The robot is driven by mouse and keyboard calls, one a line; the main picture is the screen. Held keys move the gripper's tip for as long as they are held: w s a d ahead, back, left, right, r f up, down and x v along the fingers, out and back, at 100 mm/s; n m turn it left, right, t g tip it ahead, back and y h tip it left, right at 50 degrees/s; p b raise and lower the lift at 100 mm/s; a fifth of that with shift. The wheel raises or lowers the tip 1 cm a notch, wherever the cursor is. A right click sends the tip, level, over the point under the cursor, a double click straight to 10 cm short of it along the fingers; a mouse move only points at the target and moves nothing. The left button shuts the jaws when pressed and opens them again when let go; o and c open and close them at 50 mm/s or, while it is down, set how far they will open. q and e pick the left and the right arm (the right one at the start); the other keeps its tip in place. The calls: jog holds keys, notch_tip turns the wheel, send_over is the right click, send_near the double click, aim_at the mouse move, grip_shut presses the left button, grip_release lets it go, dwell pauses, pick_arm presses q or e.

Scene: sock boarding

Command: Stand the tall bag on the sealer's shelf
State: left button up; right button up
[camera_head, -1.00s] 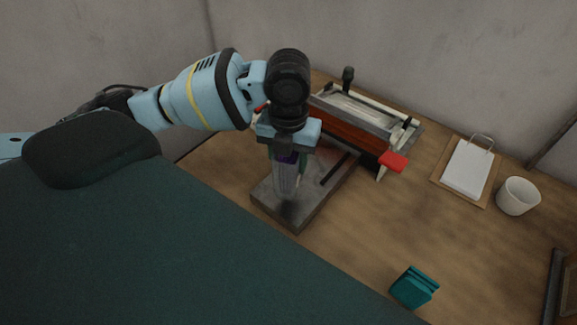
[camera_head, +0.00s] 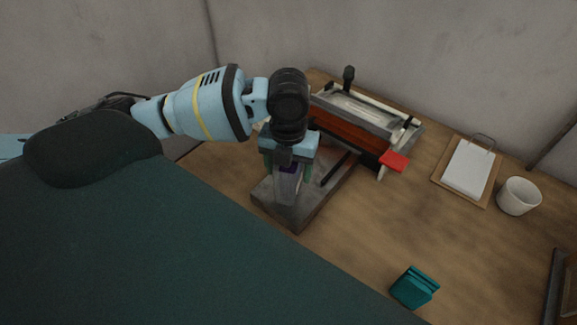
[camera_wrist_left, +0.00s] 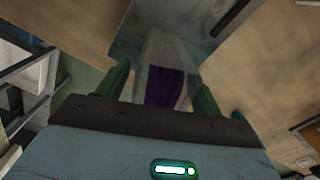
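The tall bag (camera_head: 288,188) is clear with purple contents. It stands about upright on the grey metal shelf (camera_head: 318,201) in front of the sealer (camera_head: 347,132). My left gripper (camera_head: 286,172) is above the bag, with one finger on each side of it. In the left wrist view the fingers are spread, with gaps beside the bag (camera_wrist_left: 163,86), and the shelf (camera_wrist_left: 165,18) lies beyond. The gripper hides the bag's top in the head view. My right gripper is not in view.
A red tab (camera_head: 394,162) sticks out at the sealer's right end. A teal block (camera_head: 414,287) lies at the front. A clipboard (camera_head: 468,168) and a white cup (camera_head: 518,196) are at the right. The table between is clear.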

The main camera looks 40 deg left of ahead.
pick_arm(q)
jog(key=shift+r, duration=0.1)
notch_tip(320, 180, up, 12)
jog(key=shift+r+p, duration=0.1)
jog(key=shift+p, duration=0.4)
dwell(1.2)
